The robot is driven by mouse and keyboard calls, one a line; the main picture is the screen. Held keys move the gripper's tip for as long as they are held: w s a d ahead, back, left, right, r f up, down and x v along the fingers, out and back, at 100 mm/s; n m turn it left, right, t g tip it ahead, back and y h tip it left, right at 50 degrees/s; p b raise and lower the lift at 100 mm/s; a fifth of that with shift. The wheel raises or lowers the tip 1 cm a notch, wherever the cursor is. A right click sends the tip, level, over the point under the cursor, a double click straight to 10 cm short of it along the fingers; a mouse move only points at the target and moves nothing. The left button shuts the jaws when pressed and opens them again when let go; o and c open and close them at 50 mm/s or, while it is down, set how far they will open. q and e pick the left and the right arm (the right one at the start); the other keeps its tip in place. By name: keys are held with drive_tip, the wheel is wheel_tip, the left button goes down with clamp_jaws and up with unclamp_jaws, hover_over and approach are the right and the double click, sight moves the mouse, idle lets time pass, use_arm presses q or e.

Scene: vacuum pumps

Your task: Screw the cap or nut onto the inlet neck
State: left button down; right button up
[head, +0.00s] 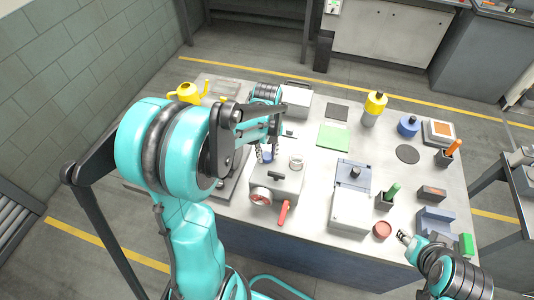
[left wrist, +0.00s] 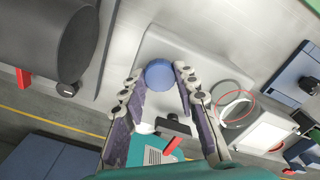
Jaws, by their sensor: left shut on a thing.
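The grey pump (head: 275,188) stands at the near left of the table, with a round red-rimmed fitting on its front and a red lever. My left gripper (head: 268,150) reaches down over the pump's top left and is shut on a small blue cap (head: 267,157). In the left wrist view the blue cap (left wrist: 159,74) sits between the two fingertips, above the pale pump body (left wrist: 205,58). The inlet neck is hidden under the cap, so I cannot tell whether they touch. My right gripper (head: 405,238) is at the table's front right, away from the pump; its jaws are too small to read.
A pale ring-shaped port (head: 296,162) rises beside the cap. A yellow bottle (head: 375,104) and yellow can (head: 188,93) stand behind. Bare table shows between them.

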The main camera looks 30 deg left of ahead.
use_arm(q)
drive_tip(key=m, duration=0.3)
drive_tip(key=c, duration=1.1)
unclamp_jaws()
drive_tip(key=shift+o, duration=0.2)
drive_tip(key=shift+r, duration=0.1)
wheel_tip(320, 180, up, 5)
drive_tip(key=p, duration=0.3)
drive_tip(key=shift+p, duration=0.35)
